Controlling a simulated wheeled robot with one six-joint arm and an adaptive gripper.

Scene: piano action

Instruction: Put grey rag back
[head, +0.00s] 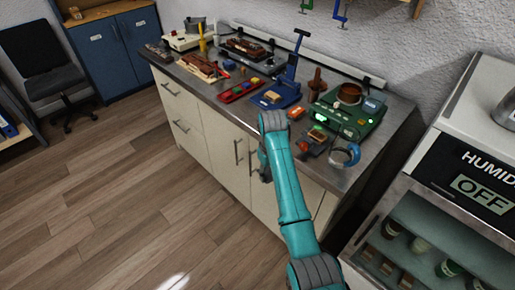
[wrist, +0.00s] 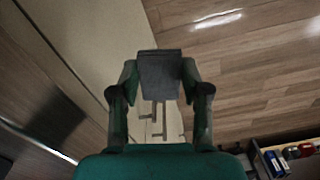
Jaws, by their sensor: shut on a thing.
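In the wrist view my gripper (wrist: 160,78) is shut on a flat, dark grey, roughly square piece, the grey rag (wrist: 160,65), held between its two fingers. Below the rag, the wrist view shows the pale cabinet front and the wooden floor. In the head view my arm reaches to the front edge of the workbench, and the gripper end is mostly hidden behind the arm's teal and grey links. The rag cannot be made out in the head view.
Drawer handles (head: 239,152) stick out in front. A humidity cabinet (head: 470,185) stands at right.

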